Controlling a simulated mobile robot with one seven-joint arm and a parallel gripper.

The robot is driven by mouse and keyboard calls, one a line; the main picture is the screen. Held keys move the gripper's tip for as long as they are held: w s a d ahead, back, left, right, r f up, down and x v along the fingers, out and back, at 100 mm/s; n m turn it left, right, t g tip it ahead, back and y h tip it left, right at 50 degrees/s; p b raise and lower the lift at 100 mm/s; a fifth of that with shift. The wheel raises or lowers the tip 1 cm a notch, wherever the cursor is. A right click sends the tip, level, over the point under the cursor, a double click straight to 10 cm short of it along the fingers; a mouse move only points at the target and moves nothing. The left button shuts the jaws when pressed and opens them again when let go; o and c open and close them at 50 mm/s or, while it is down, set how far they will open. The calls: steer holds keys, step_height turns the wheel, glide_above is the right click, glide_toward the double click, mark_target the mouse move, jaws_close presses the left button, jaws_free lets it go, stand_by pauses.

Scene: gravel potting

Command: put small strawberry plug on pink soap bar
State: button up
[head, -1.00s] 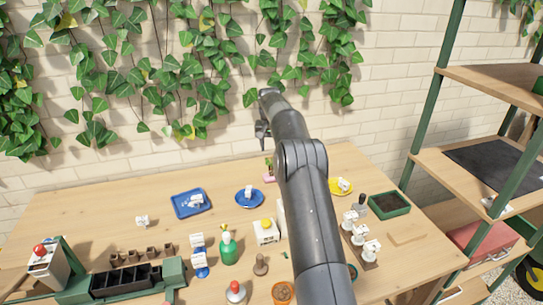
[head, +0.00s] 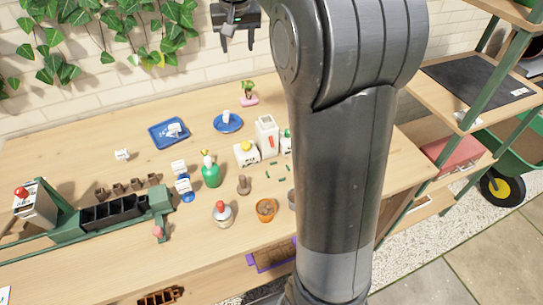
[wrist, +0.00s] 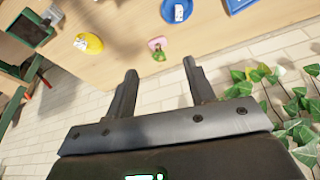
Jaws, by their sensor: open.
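The small strawberry plug (head: 247,87), a small green leafy plant, stands on the pink soap bar (head: 249,100) near the back edge of the table. In the wrist view the green plug (wrist: 159,56) overlaps the pink soap bar (wrist: 156,43). My gripper (head: 238,44) is open and empty, above and behind the plug near the wall. In the wrist view the plug lies beyond the open fingertips (wrist: 160,68), clear of both. The plug's base is too small to make out.
A blue plate (head: 238,127) and blue tray (head: 153,130) are left of the soap bar. Bottles, including a green one (head: 211,174), and a terracotta pot (head: 266,212) stand in front. Ivy (head: 90,40) hangs on the wall. My arm hides the table's right side.

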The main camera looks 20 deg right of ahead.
steer(key=s+a+n+t, duration=0.1)
steer(key=s+a, duration=0.2)
steer(key=s, duration=1.7)
steer(key=s+f, duration=0.3)
steer(key=s, duration=0.3)
steer(key=s+a+f+n+t, duration=0.1)
steer(key=s+f, duration=0.3)
steer(key=s, duration=0.3)
steer(key=shift+s+a+y, duration=0.2)
steer(key=shift+s+y, duration=0.1)
steer(key=shift+r, duration=0.1)
